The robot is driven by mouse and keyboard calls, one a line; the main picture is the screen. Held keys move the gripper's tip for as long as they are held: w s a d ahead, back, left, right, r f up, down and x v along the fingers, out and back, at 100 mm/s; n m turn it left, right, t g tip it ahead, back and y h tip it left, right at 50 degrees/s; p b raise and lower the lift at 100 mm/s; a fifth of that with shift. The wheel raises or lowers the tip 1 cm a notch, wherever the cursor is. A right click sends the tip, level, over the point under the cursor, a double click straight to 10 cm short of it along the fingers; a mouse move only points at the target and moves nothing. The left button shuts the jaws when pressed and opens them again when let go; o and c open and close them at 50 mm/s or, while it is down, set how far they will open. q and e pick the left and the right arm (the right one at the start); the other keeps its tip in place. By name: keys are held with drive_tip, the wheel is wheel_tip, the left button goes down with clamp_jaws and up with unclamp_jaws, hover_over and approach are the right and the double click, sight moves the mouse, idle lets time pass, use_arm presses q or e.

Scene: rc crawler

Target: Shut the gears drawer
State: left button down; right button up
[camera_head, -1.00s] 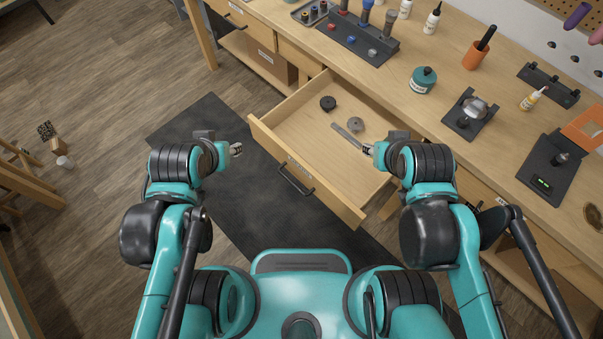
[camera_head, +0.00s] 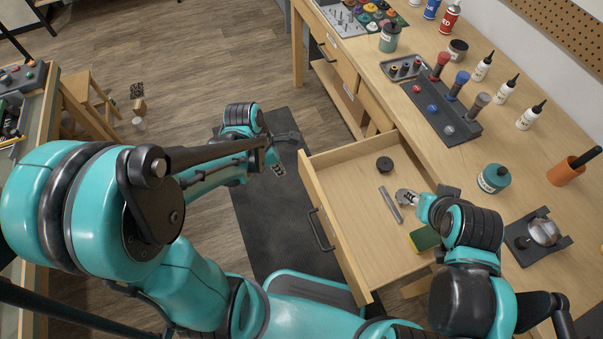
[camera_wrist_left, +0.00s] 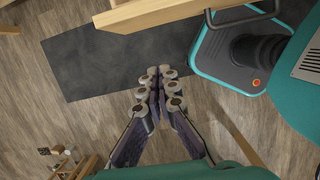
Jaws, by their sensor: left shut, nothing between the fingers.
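The open wooden drawer (camera_head: 335,157) sticks out from the workbench, with a black bar handle (camera_head: 320,230) on its front. Inside lie a dark gear (camera_head: 384,163), a flat metal bar (camera_head: 390,205) and a yellow-green block (camera_head: 425,238). My left gripper (camera_head: 278,169) is shut and empty, in front of the drawer's left part and apart from it. In the left wrist view its fingers (camera_wrist_left: 160,75) point toward the drawer front (camera_wrist_left: 155,12) and handle (camera_wrist_left: 240,19). My right gripper (camera_head: 405,197) is over the drawer's right side; a grey round part there is hard to tell from its fingers.
The workbench top (camera_head: 410,118) carries a tool rack (camera_head: 445,112), bottles, a teal jar (camera_head: 494,178) and an orange cup (camera_head: 566,172). A dark mat (camera_head: 262,220) covers the floor before the drawer. Another bench with tools stands at far left.

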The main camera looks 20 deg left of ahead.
use_arm(q)
drive_tip(key=w+d+f+b, duration=0.3)
drive_tip(key=d+f+b, duration=0.2)
drive_tip(key=f, duration=0.5)
drive_tip(key=shift+w+b, duration=0.3)
drive_tip(key=shift+b, duration=0.05)
